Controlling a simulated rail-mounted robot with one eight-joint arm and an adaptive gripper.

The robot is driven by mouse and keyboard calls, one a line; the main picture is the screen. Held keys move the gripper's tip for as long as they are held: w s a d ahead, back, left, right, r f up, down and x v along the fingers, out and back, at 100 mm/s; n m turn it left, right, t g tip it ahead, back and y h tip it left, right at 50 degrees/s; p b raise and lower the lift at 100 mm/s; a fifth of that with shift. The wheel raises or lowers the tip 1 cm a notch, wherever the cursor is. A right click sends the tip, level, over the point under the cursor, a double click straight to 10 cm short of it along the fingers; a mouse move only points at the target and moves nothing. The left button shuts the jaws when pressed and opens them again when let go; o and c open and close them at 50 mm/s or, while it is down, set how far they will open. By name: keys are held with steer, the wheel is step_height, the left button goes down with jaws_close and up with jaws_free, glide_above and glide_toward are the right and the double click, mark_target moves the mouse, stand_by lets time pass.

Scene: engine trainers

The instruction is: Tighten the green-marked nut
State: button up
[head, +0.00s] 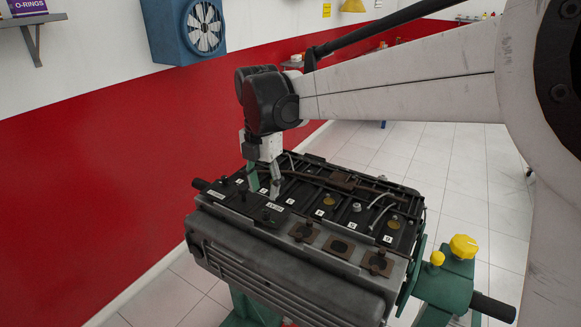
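The engine (300,260) stands on a green stand, its top carrying small numbered white labels. My gripper (264,190) points down over the left part of the engine top. Its two fingers look apart, with nothing visible between them. I cannot tell whether the fingertips touch the engine.
The stand's green bracket (445,288) with a yellow knob (463,246) sticks out at the right. Bent metal pipes (382,207) rise from the engine's right side. A red and white wall (90,170) runs along the left. The tiled floor (465,190) is clear at the right.

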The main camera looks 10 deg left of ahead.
mark_target(266, 211)
steer(key=shift+f+p, duration=0.45)
steer(key=shift+f, duration=3)
jaws_close()
